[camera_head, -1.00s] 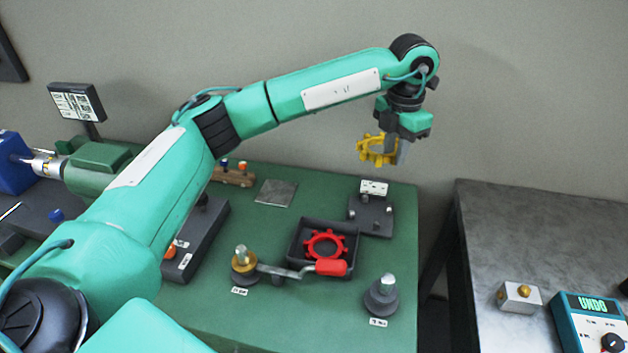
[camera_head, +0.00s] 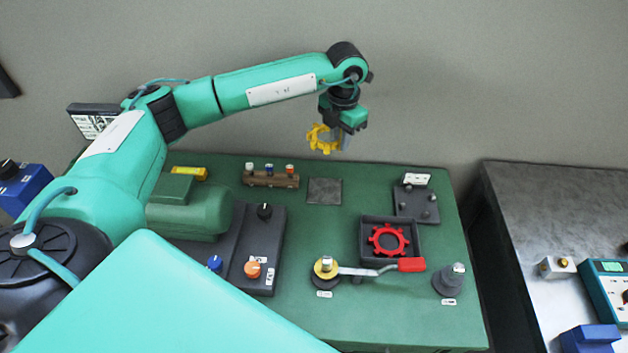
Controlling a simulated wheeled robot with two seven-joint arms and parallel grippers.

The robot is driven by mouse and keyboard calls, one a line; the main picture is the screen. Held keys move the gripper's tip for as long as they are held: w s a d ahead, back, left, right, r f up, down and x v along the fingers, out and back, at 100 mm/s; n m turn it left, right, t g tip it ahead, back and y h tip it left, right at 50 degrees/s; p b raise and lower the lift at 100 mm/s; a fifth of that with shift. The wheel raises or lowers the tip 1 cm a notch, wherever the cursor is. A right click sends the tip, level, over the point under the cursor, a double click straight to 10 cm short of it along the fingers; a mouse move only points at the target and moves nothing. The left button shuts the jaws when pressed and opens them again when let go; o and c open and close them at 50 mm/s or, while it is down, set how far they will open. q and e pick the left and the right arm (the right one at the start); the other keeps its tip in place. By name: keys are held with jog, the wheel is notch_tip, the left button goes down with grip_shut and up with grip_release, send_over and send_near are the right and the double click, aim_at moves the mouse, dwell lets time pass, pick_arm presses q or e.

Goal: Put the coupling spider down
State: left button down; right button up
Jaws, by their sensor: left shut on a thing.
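My left gripper (camera_head: 338,136) is shut on a yellow, gear-like coupling spider (camera_head: 322,139). It holds the spider up in the air above the back edge of the green table (camera_head: 400,330), in front of the grey wall. A second spider, a red one (camera_head: 388,240), lies in a dark square tray (camera_head: 417,232) on the table. A bare grey square plate (camera_head: 324,191) lies on the table below the held spider. My right gripper is not in view.
A crank with a red handle (camera_head: 411,265) lies in front of the tray. A grey post (camera_head: 449,279) stands at right, and a dark plate with pegs (camera_head: 416,203) behind. A green motor (camera_head: 190,212) and knobbed panel stand left. A grey table (camera_head: 530,230) is separate at right.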

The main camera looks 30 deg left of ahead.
pick_arm(q)
jog(key=shift+a, duration=0.1)
jog(key=p, duration=0.4)
send_over(334, 199)
notch_tip(334, 199, down, 15)
jog(key=shift+f, duration=0.1)
notch_tip(334, 199, down, 4)
jog(key=shift+f+p, duration=0.2)
jog(key=shift+p, duration=0.5)
jog(key=shift+f, duration=0.2)
jog(key=shift+f, duration=0.2)
jog(key=c, duration=1.3)
grip_release()
jog(key=shift+o, duration=0.2)
jog(key=shift+r, duration=0.1)
